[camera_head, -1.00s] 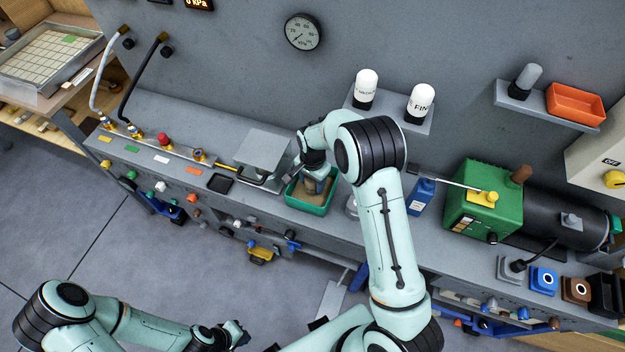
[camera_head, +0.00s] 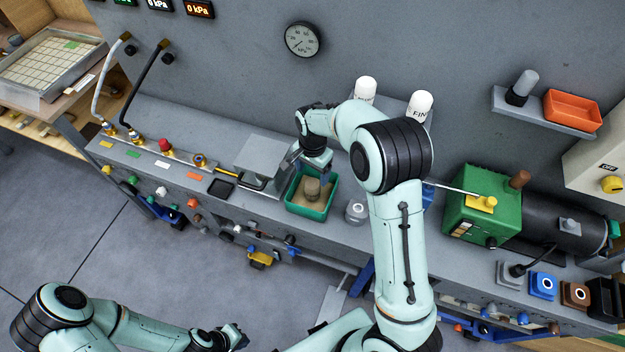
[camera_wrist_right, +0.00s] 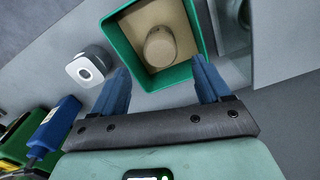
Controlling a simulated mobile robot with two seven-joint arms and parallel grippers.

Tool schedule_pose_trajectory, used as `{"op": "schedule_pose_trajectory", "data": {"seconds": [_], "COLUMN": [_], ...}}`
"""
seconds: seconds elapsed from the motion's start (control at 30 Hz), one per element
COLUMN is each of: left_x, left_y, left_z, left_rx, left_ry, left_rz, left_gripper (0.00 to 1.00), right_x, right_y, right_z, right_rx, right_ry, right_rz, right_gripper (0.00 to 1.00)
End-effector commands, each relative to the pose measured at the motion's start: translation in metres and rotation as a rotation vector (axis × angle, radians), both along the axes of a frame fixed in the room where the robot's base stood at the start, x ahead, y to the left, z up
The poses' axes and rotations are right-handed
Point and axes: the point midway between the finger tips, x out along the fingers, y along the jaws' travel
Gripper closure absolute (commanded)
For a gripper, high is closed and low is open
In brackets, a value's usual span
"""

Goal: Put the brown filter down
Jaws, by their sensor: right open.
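The brown filter (camera_head: 312,188) is a short tan cylinder standing in a green tray (camera_head: 292,206) lined with brown material. In the right wrist view the filter (camera_wrist_right: 158,48) sits on the tray's brown floor, inside the green rim (camera_wrist_right: 118,50). My right gripper (camera_wrist_right: 161,66) is open and empty; its blue fingers are apart, clear of the filter, on the near side of the tray. In the head view the right gripper (camera_head: 318,168) is just above the tray's back edge. My left gripper (camera_head: 240,338) is low at the bottom of the head view, away from the bench; its jaws are too small to read.
A grey plate (camera_head: 262,152) on a stand is left of the tray. A grey filter holder (camera_head: 356,211) stands close on its right. A green pump (camera_head: 485,205) is further right. Blue (camera_head: 543,283) and brown (camera_head: 575,293) square pieces lie at the bench's right end.

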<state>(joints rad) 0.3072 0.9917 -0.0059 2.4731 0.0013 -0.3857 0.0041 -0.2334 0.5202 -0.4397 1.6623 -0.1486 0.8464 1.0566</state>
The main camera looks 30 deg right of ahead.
Motion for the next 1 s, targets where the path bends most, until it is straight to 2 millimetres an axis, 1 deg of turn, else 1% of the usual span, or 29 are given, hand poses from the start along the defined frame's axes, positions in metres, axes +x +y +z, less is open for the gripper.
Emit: {"op": "schedule_pose_trajectory", "data": {"seconds": [0.03, 0.1, 0.2, 0.3, 1.0], "left_x": [0.001, 0.002, 0.003, 0.003, 0.003], "left_y": [0.0, 0.0, 0.0, 0.0, 0.0], "left_z": [0.001, 0.002, 0.003, 0.003, 0.003], "left_rx": [0.0, 0.0, 0.0, 0.0, 0.0], "left_ry": [-0.001, -0.002, -0.003, -0.003, -0.003], "left_rz": [0.0, 0.0, 0.0, 0.0, 0.0], "left_gripper": [1.0, 1.0, 1.0, 1.0, 1.0], "right_x": [0.001, 0.001, 0.001, 0.0, 0.0], "right_y": [0.0, 0.0, 0.0, 0.0, 0.0], "right_z": [0.011, 0.022, 0.032, 0.037, 0.038], "right_rx": [0.001, 0.0, 0.0, -0.001, 0.0], "right_ry": [-0.004, -0.003, -0.002, 0.0, 0.001], "right_rz": [0.001, 0.0, 0.0, -0.001, -0.001], "right_gripper": [0.23, 0.23, 0.23, 0.23, 0.23]}}
